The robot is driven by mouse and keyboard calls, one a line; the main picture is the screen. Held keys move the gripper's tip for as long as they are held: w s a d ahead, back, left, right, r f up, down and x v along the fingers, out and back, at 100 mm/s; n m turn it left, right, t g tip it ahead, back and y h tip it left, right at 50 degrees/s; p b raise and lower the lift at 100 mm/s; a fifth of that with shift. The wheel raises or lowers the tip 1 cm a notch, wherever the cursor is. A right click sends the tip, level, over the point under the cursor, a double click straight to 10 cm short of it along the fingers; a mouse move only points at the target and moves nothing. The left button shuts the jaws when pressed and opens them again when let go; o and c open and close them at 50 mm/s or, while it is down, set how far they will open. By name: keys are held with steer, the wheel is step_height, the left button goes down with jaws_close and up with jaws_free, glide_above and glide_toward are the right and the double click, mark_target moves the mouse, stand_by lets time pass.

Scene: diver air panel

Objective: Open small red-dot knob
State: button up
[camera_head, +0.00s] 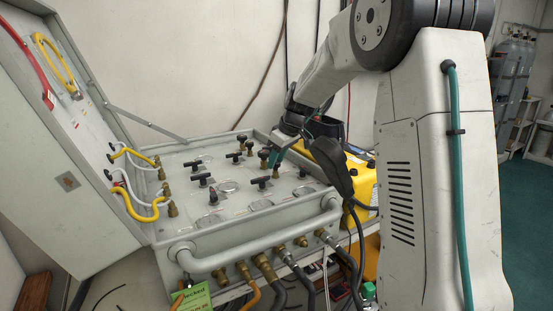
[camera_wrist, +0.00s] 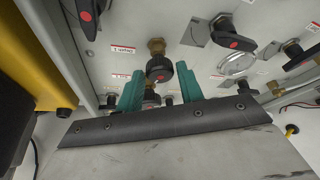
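The small black knob with a red dot (camera_wrist: 160,70) sits on a brass stem on the grey panel, in the middle of the wrist view. My gripper (camera_wrist: 160,77) is open, with one green finger on each side of this knob. Narrow gaps seem to show between the fingers and the knob; I cannot tell whether either finger touches it. In the head view, my gripper (camera_head: 279,156) is low over the right part of the panel. There the fingers and arm hide much of the knob.
A larger red-dot handle (camera_wrist: 233,40) and a round gauge (camera_wrist: 237,64) are right of my gripper. Another red-dot handle (camera_wrist: 86,16) is at upper left. A yellow case (camera_head: 345,172) stands close beside the panel (camera_head: 205,232). The open lid (camera_head: 65,170) is at left.

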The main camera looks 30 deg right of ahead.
steer(key=shift+o, duration=0.8)
steer(key=v, duration=0.7)
steer(key=shift+s+r, duration=0.15)
steer(key=shift+r, duration=0.2)
steer(key=shift+d, duration=0.1)
stand_by(1.3)
